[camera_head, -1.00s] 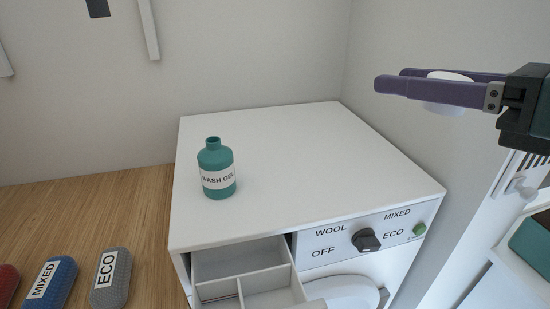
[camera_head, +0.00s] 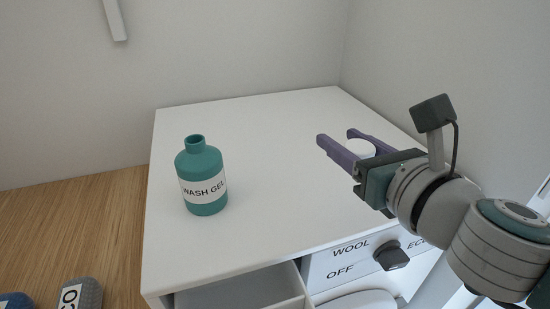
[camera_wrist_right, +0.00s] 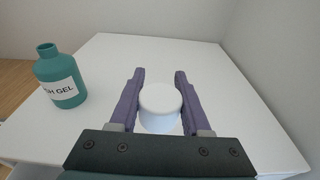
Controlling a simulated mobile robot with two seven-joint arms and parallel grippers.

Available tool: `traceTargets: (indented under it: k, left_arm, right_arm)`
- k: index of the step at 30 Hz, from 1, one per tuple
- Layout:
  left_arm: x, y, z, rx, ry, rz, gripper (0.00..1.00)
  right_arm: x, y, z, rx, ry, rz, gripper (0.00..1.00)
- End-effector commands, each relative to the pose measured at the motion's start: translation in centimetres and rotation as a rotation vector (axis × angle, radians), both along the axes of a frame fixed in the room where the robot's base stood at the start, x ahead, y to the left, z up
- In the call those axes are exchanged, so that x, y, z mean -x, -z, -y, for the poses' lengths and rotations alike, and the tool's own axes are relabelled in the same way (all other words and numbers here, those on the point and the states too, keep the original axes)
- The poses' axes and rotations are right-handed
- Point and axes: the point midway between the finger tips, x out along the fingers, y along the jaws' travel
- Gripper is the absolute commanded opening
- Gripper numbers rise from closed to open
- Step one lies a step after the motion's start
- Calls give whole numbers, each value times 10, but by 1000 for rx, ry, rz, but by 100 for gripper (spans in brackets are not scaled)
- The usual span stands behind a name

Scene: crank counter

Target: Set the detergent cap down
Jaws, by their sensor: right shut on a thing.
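The white detergent cap (camera_wrist_right: 160,104) sits between the purple fingers of my right gripper (camera_head: 341,145), which is shut on it. In the head view the cap (camera_head: 360,147) shows partly behind a finger. The gripper is over the right part of the white machine top (camera_head: 262,125); I cannot tell whether the cap touches the surface. The teal wash gel bottle (camera_head: 202,176) stands upright and uncapped on the left of the top. It also shows at the left of the right wrist view (camera_wrist_right: 60,77). My left gripper is not in view.
An open drawer (camera_head: 240,292) and a dial (camera_head: 391,256) are at the machine's front. The middle and back of the machine top are clear. Walls stand behind and to the right.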

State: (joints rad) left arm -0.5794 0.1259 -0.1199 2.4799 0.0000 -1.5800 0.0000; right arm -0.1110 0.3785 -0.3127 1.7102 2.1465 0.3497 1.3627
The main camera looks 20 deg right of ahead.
Motion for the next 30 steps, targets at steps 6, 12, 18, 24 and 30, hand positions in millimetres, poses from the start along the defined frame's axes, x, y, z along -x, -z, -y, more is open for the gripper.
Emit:
traceTargets:
  k: [6, 12, 18, 24, 30]
  left_arm:
    - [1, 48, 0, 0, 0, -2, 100]
    - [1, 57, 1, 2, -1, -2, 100]
    - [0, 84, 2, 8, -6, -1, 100]
    - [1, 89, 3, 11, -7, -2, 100]
    - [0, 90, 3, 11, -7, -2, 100]
  right_arm:
    - [0, 61, 0, -1, 0, 0, 0]
    - [0, 72, 0, 0, 0, 2, 0]
    - [0, 104, 0, 0, 0, 0, 0]
    - [0, 111, 0, 0, 0, 2, 0]
    - [0, 112, 0, 0, -1, 1, 0]
